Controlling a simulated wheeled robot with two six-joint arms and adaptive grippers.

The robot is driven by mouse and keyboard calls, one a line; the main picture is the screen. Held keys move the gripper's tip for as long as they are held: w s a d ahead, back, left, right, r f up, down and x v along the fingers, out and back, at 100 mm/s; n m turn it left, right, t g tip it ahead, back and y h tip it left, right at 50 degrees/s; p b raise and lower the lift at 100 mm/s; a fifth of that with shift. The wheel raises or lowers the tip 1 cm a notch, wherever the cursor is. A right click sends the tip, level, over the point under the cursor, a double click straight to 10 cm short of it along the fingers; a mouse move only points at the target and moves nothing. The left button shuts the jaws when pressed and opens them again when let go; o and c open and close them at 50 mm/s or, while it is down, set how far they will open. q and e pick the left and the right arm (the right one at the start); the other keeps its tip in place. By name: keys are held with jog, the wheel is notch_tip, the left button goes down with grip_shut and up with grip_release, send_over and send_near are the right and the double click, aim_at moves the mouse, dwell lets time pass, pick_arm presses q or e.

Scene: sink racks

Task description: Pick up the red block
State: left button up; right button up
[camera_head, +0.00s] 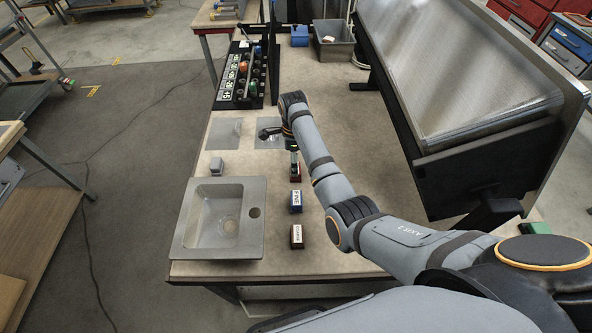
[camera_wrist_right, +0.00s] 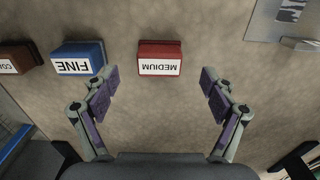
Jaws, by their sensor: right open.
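The red block (camera_wrist_right: 160,48) lies on the bench with a white label reading MEDIUM. In the right wrist view it sits between and just beyond my right gripper's fingers (camera_wrist_right: 160,73), with clear gaps on both sides. In the head view the red block (camera_head: 295,178) shows only in part, just below one finger of my right gripper (camera_head: 279,142). My right gripper is open and empty, above the bench. My left gripper is not in view.
A blue FINE block (camera_head: 296,201) and a brown block (camera_head: 297,236) line up nearer than the red one. A grey sink (camera_head: 255,225) stands to their left. A black rack (camera_head: 225,103) of tools is further back. A large tilted metal panel (camera_head: 450,70) stands at right.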

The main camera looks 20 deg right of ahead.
jog(key=f, duration=0.5)
jog(key=shift+s+d+f, duration=0.1)
jog(key=shift+d+f, duration=0.15)
jog(key=shift+f, duration=0.05)
jog(key=c, duration=1.3)
jog(key=shift+r, duration=0.1)
